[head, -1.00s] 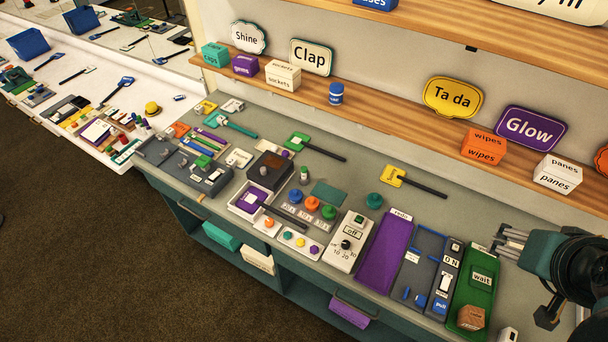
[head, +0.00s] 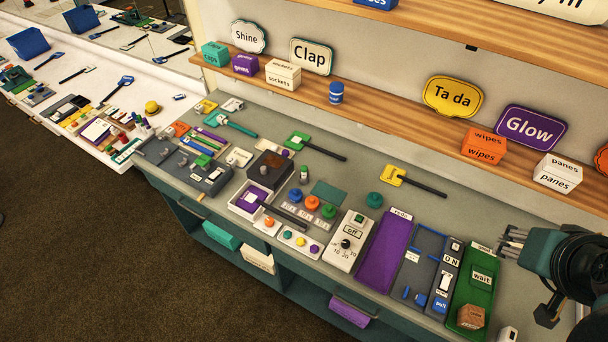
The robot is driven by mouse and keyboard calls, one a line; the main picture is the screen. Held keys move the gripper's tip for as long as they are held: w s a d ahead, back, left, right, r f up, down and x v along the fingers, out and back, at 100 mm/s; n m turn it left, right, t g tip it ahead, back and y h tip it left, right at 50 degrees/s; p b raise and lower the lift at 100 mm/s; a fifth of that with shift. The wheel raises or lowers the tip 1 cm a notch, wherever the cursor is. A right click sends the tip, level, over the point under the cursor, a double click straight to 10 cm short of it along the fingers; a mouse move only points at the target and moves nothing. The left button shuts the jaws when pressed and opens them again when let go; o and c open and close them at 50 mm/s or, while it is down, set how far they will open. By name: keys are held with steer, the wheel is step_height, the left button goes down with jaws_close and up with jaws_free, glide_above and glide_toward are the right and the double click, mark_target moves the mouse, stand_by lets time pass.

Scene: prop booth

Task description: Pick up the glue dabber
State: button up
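A small upright bottle with a green cap and pale label (head: 304,174) stands on the grey counter, left of the flat green square. It may be the glue dabber, but it is too small to be sure. My gripper (head: 505,241) is at the right edge, above the counter and far from the bottle. Its fingers point left and nothing shows in them. They are too small and overlapped to tell whether they are open or shut.
Coloured knobs (head: 312,203), a white box with a dial (head: 346,243), a purple panel (head: 384,252) and a green tray (head: 473,294) crowd the counter's front. Yellow (head: 393,175) and green-headed (head: 298,141) tools lie behind. A shelf (head: 400,115) with signs and boxes runs above the back.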

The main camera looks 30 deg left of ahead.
steer(key=w+a+r+n+g+y+b, duration=0.15)
steer(key=w+a+n, duration=0.45)
steer(key=w+a, duration=0.7)
steer(key=w+a+f+n+g, duration=0.1)
steer(key=w+a+f+n, duration=0.25)
steer(key=a, duration=0.45)
steer(key=w+a+f+n+g, duration=0.2)
steer(key=w+a, duration=0.3)
steer(key=a, duration=0.2)
steer(key=n+g+h+b, duration=0.2)
steer(key=n+g, duration=0.1)
steer(key=n, duration=0.6)
glide_above(304, 168)
steer(key=shift+t+y, duration=0.25)
steer(key=f, duration=2.4)
steer(key=shift+w+d+f, duration=0.1)
steer(key=shift+w+d, duration=0.1)
steer(key=shift+d, duration=0.1)
steer(key=shift+s+a+f+n, duration=0.1)
steer(key=shift+a+f+n, duration=0.15)
steer(key=shift+a+f, duration=0.05)
steer(key=shift+f, duration=1.3)
